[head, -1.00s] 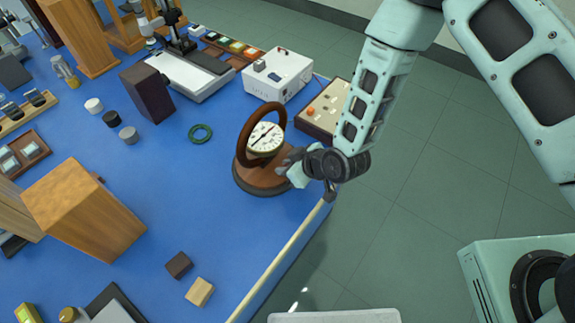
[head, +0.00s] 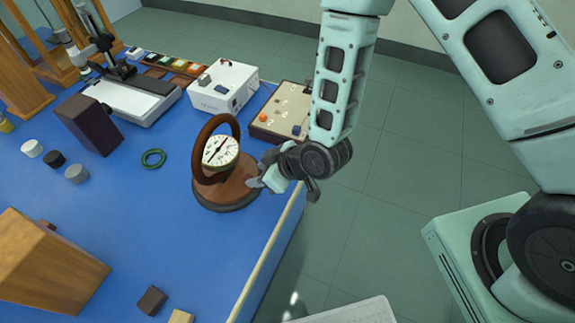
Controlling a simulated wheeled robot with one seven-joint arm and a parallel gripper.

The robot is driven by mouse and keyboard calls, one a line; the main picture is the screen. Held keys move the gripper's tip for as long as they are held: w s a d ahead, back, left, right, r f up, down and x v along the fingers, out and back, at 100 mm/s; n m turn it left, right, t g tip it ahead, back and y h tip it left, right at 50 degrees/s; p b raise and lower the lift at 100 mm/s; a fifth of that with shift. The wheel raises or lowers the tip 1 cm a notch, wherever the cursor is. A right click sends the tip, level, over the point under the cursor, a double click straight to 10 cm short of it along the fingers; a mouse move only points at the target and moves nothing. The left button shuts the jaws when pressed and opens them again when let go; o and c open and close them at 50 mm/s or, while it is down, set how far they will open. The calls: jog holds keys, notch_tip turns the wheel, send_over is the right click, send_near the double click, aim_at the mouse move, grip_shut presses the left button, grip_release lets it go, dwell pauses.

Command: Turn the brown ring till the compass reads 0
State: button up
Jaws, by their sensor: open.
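The brown ring (head: 198,165) stands upright on a round wooden base (head: 226,195) near the right edge of the blue bench. The compass (head: 221,151), with a pale dial and dark needle, sits inside the ring. Its reading is too small to make out. My gripper (head: 258,182) is just right of the base, low and close to its right side, its fingers pointing left. It holds nothing that I can see. I cannot tell whether a fingertip touches the base.
A white box (head: 222,88) and a beige panel with knobs (head: 283,112) stand behind the compass. A green ring (head: 153,158) lies to its left. A dark block (head: 89,124) and small cylinders (head: 76,174) stand farther left.

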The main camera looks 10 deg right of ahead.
jog(key=p+v, duration=0.8)
jog(key=v, duration=0.3)
jog(key=shift+d+r, duration=0.15)
jog(key=shift+r, duration=0.05)
jog(key=shift+s, duration=0.15)
dwell(0.4)
jog(key=s+d+r+m+g+h+b, duration=0.2)
jog(key=s+r+g+h+b, duration=0.3)
jog(key=s+r, duration=0.8)
notch_tip(320, 180, up, 2)
jog(key=d+h+b, duration=0.1)
jog(key=b, duration=0.2)
jog(key=shift+s+d+m+g, duration=0.2)
jog(key=shift+d+m+g, duration=0.1)
jog(key=shift+d, duration=0.1)
